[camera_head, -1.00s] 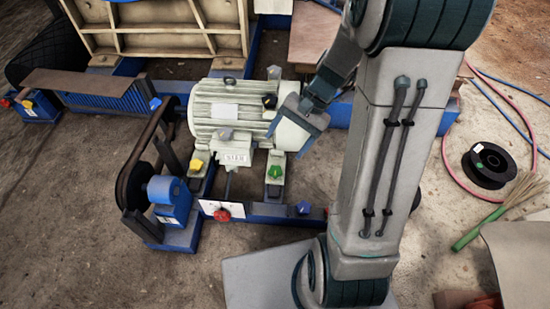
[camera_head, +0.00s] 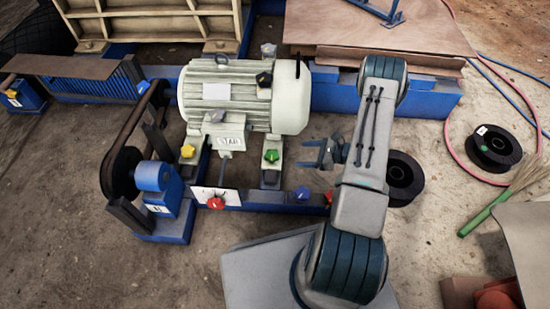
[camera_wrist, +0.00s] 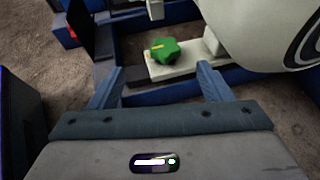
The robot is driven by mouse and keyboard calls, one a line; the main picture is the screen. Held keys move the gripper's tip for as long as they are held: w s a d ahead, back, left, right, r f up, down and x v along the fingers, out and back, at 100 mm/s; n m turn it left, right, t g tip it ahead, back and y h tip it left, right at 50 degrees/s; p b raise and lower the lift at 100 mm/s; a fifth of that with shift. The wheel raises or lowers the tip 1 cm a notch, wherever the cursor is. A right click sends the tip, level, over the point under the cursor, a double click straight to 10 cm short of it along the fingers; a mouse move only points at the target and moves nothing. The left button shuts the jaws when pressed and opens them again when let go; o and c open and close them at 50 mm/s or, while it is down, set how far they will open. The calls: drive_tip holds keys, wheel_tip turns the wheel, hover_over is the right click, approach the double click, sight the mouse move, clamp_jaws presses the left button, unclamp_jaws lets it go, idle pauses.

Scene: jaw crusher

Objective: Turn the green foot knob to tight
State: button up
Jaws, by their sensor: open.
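The green foot knob (camera_head: 271,155) sits on a pale motor foot, below the cream motor (camera_head: 240,95). In the wrist view the green knob (camera_wrist: 165,51) is star-shaped with a yellow mark on top. My gripper (camera_head: 308,154) is open and empty, to the right of the knob in the head view, pointing left toward it. In the wrist view my gripper's two fingers (camera_wrist: 163,80) are spread apart, with the knob beyond and between them, not touching. The tight marking cannot be made out.
A belt wheel (camera_head: 122,172) stands left. Black spools (camera_head: 495,148) lie right.

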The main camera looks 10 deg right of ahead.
sight(274, 155)
drive_tip(key=shift+m, duration=0.4)
drive_tip(key=b+x, duration=0.1)
drive_tip(key=x, duration=0.3)
drive_tip(key=f+b+x, duration=0.1)
drive_tip(key=b+x, duration=0.1)
drive_tip(key=x, duration=0.3)
drive_tip(key=d+b+x, duration=0.1)
drive_tip(key=b+x, duration=0.1)
drive_tip(key=x, duration=0.3)
drive_tip(key=shift+w+f, duration=0.15)
drive_tip(key=shift+f, duration=0.25)
drive_tip(key=shift+d, duration=0.1)
drive_tip(key=shift+t, duration=0.3)
drive_tip(key=c, duration=1)
